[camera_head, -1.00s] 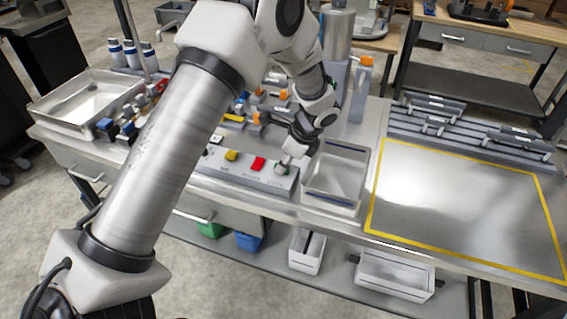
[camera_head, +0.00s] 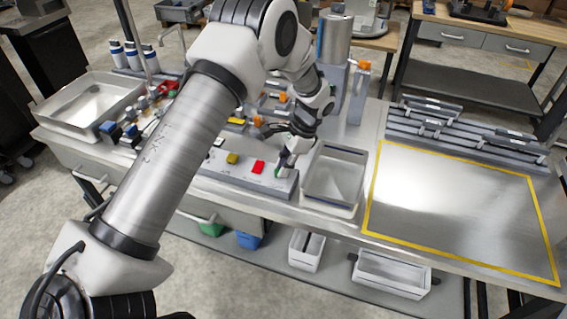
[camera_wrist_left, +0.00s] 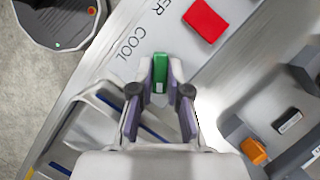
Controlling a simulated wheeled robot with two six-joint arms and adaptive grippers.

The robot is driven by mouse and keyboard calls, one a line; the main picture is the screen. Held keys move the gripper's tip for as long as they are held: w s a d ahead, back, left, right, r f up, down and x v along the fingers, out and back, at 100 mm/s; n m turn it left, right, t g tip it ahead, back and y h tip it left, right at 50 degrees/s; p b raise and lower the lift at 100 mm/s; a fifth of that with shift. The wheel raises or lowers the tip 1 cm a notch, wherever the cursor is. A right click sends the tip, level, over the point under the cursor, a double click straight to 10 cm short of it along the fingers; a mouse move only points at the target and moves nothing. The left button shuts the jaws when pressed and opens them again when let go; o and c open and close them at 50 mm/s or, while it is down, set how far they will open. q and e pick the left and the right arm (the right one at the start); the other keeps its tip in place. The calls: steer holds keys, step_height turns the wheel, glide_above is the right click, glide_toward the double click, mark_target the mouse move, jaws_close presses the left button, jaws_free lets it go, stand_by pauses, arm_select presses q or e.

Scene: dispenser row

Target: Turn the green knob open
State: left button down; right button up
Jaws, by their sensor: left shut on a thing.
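The green knob (camera_wrist_left: 159,72) shows in the left wrist view between the two fingertips of my left gripper (camera_wrist_left: 160,85), which is shut on it. In the head view my left gripper (camera_head: 287,160) is over the right end of the grey control panel (camera_head: 240,176), and the knob is mostly hidden by the fingers there. A red block-like control (camera_head: 258,167) and a yellow one (camera_head: 233,158) are on the panel to the left. The red one also shows in the wrist view (camera_wrist_left: 205,21). The lettering "COOL" is beside the knob. My right gripper is not in view.
A metal tray (camera_head: 333,205) stands just right of the panel. Valves with orange parts are behind the panel. A yellow-outlined metal area (camera_head: 460,210) on the right is clear. A sink-like basin (camera_head: 62,128) is at the left.

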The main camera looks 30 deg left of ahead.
arm_select(q)
steer(key=n+h, duration=0.1)
steer(key=n, duration=0.1)
steer(key=n+g+h+p, duration=0.1)
steer(key=n, duration=0.2)
steer(key=shift+s+a+f+n, duration=0.15)
steer(key=shift+n, duration=0.15)
steer(key=n+h, duration=0.1)
steer(key=n, duration=0.3)
steer(key=shift+n+h, duration=0.3)
steer(key=shift+h, duration=0.1)
steer(key=shift+p, duration=0.3)
steer(key=c, duration=1.1)
jaws_free()
steer(key=shift+c, duration=0.2)
steer(key=v, duration=1.2)
